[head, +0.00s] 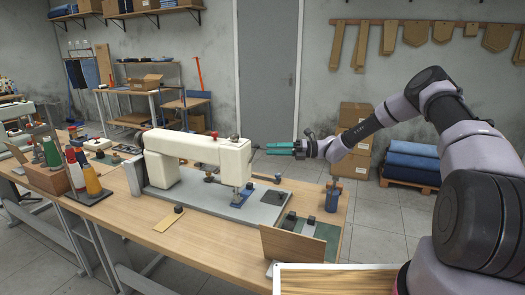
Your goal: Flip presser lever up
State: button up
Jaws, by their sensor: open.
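A cream sewing machine (190,150) stands on a grey bed plate on the wooden table. Its head end is at the right, with the needle and presser foot area (240,194) below it over a blue piece. I cannot make out the presser lever; it may be hidden behind the head or too small to tell. My gripper (273,149) has teal fingers and is to the right of the machine head, at about the height of its top, pointing left. It is open and appears empty, with a visible gap to the head.
Thread cones (76,172) stand at the table's left. A wood-topped surface (400,279) is in the near foreground. The space around my gripper looks clear.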

jog(key=shift+a, duration=2.3)
jog(key=shift+c, duration=0.3)
grip_shut()
